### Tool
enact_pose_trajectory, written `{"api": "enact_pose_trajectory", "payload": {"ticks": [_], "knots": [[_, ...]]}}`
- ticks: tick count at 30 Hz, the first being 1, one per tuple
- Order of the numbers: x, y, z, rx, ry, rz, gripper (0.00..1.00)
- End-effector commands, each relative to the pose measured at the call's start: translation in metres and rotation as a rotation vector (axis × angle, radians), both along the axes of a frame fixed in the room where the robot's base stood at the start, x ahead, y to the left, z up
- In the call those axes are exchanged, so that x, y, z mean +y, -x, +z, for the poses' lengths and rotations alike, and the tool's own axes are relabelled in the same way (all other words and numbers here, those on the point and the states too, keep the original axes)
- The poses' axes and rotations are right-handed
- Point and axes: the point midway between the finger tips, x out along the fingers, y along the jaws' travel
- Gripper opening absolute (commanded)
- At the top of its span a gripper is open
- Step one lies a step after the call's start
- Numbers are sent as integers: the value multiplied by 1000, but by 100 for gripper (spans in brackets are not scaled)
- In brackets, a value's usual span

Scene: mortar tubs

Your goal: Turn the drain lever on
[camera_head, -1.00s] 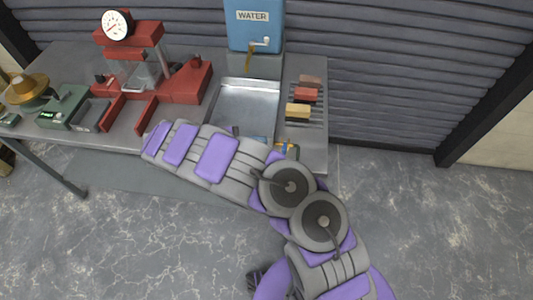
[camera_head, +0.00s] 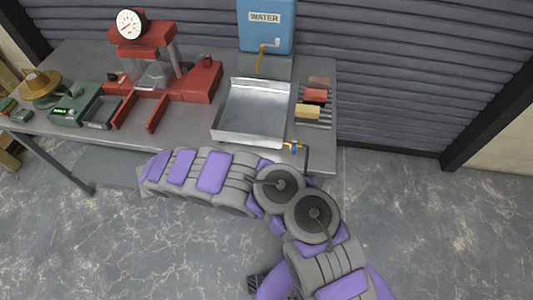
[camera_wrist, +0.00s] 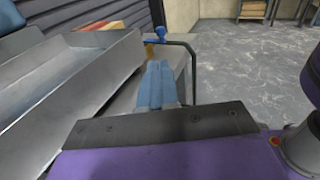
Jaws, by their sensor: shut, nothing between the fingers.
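The drain lever (camera_head: 293,147) is a small blue handle on a brass-coloured fitting at the front right corner of the metal tray (camera_head: 236,138). In the wrist view, the blue lever (camera_wrist: 159,33) stands ahead of my gripper, beside a dark bent drain pipe (camera_wrist: 188,50). My gripper (camera_wrist: 158,68) shows there as two blue fingers, closed together and empty. They point towards the lever and look short of it; a small gap seems to remain. In the head view my gripper is hidden, and my arm lies along the bench front, left of the lever.
A blue water tank (camera_head: 266,26) with a tap stands behind the tray. Coloured blocks (camera_head: 308,111) lie on a rack to its right. A red press (camera_head: 148,42) and a green scale (camera_head: 77,104) stand left. The floor in front is open.

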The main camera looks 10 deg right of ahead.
Motion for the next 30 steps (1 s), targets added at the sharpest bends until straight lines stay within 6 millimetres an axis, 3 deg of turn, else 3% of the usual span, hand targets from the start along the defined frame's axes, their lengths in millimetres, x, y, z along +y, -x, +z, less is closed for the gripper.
{"api": "enact_pose_trajectory", "payload": {"ticks": [5, 21, 30], "knots": [[-19, -3, 0, 0, 3, -5, 0], [-113, -17, -7, -1, 4, -4, 0], [-134, -20, -7, 0, 1, -1, 0]]}}
